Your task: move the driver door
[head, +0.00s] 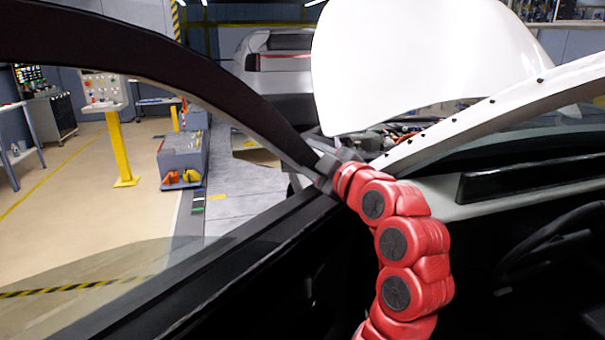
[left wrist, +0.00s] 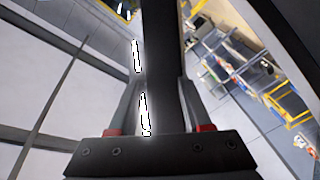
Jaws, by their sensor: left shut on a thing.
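The driver door (head: 200,78) fills the left of the head view, with its dark window frame arching down to a front corner near the middle. The shop floor shows through its window. My left gripper (head: 324,175) is at that front corner, at the end of my red arm. In the left wrist view, the gripper (left wrist: 158,92) has its two fingers on either side of a dark bar of the door frame (left wrist: 155,40) and is shut on it. The door's lower part and hinges are hidden. My right gripper is not in view.
The car's white body pillar (head: 470,120) and dashboard stand right of my arm, with a steering wheel (head: 550,240) at the lower right. The white hood (head: 410,60) is raised. Beyond the door are a yellow-post control stand (head: 118,150), a grey cart (head: 182,155) and open floor.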

